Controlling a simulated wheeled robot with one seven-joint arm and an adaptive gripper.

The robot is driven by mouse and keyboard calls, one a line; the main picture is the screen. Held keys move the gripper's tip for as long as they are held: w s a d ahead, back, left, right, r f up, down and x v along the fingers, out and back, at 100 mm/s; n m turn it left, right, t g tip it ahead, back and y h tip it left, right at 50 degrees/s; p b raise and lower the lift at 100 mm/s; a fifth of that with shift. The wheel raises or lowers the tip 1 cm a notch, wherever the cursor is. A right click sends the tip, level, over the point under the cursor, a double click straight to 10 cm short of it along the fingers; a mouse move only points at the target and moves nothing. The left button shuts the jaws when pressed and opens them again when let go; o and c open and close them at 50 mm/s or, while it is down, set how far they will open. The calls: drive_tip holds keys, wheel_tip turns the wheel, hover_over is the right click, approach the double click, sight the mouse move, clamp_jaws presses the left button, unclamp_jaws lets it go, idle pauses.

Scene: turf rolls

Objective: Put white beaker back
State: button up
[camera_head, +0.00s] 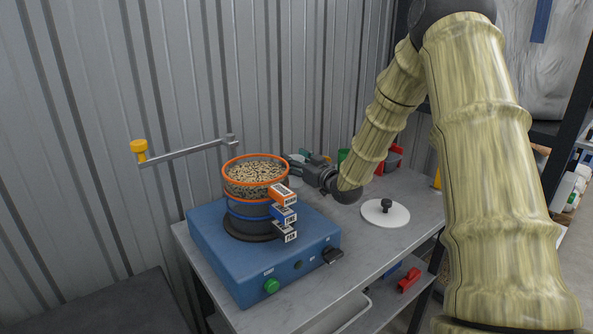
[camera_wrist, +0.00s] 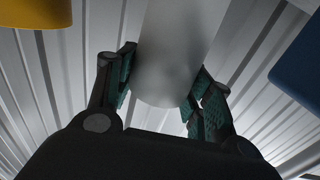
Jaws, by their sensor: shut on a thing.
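A pale, whitish cylinder, which I take for the white beaker (camera_wrist: 172,60), stands between the green finger pads in the wrist view. My gripper (camera_wrist: 163,85) is shut on it, with one finger on each side. In the head view my gripper (camera_head: 297,163) reaches left, just behind the sieve stack (camera_head: 254,190). I cannot make out the beaker there; the stack seems to hide it. The top sieve is orange-rimmed and full of pale grains.
The stack sits on a blue shaker base (camera_head: 225,255), with a metal bar and yellow knob (camera_head: 139,151) at left. A white lid with a black knob (camera_head: 372,215) lies on the grey bench. Red and green items stand behind my wrist. A corrugated wall is close behind.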

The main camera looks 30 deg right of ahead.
drive_tip(key=shift+f, duration=1.65)
drive_tip(key=shift+s, duration=0.1)
drive_tip(key=shift+f, duration=0.2)
drive_tip(key=o, duration=1.2)
drive_tip(key=shift+c, duration=0.2)
drive_tip(key=shift+r, duration=0.1)
drive_tip(key=shift+r, duration=0.1)
drive_tip(key=s, duration=0.8)
drive_tip(key=s+d, duration=0.1)
drive_tip(key=s, duration=0.3)
